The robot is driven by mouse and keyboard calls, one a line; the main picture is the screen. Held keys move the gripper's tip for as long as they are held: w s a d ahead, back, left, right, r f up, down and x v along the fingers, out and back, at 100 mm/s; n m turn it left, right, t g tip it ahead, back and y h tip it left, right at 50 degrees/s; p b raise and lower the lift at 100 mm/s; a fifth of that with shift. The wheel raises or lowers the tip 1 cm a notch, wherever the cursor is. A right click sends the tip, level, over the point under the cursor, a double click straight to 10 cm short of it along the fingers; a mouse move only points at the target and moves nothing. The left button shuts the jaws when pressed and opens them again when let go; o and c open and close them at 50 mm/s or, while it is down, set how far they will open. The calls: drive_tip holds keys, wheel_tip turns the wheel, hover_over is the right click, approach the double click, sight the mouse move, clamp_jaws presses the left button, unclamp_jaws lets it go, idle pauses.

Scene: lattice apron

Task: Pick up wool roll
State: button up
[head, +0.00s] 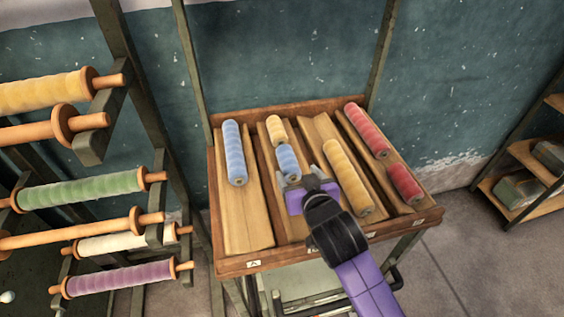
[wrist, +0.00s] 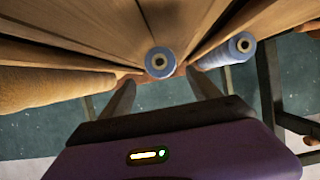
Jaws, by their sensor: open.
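Several wool rolls lie in the sloped wooden tray. A short blue wool roll (head: 288,160) lies in the second channel, below a short yellow roll (head: 277,130). A long blue roll (head: 235,152) is in the leftmost channel, a long yellow roll (head: 347,177) in the third, and two red rolls (head: 367,130) (head: 405,183) in the rightmost. My gripper (head: 298,178) is open and empty at the lower end of the short blue roll. In the wrist view that blue roll's end (wrist: 160,63) shows centred just beyond the gap between my fingers (wrist: 165,88); contact cannot be told.
In the wrist view the long blue roll (wrist: 228,50) is to the right and the yellow roll (wrist: 50,90) to the left. Wooden dividers and the tray rim (head: 240,266) border the channels. A spool rack (head: 85,190) stands left, a shelf (head: 525,165) right.

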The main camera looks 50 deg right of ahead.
sight(291, 163)
drive_tip(key=x, duration=0.2)
drive_tip(key=p+x, duration=0.1)
drive_tip(key=x, duration=0.1)
drive_tip(key=r+x, duration=0.1)
drive_tip(key=x, duration=0.1)
drive_tip(key=shift+w+d+f+p, duration=0.1)
drive_tip(key=shift+w+f+p, duration=0.05)
drive_tip(key=shift+w+p, duration=0.3)
drive_tip(key=shift+c, duration=0.2)
drive_tip(key=c, duration=1.4)
drive_tip(key=shift+c, duration=0.6)
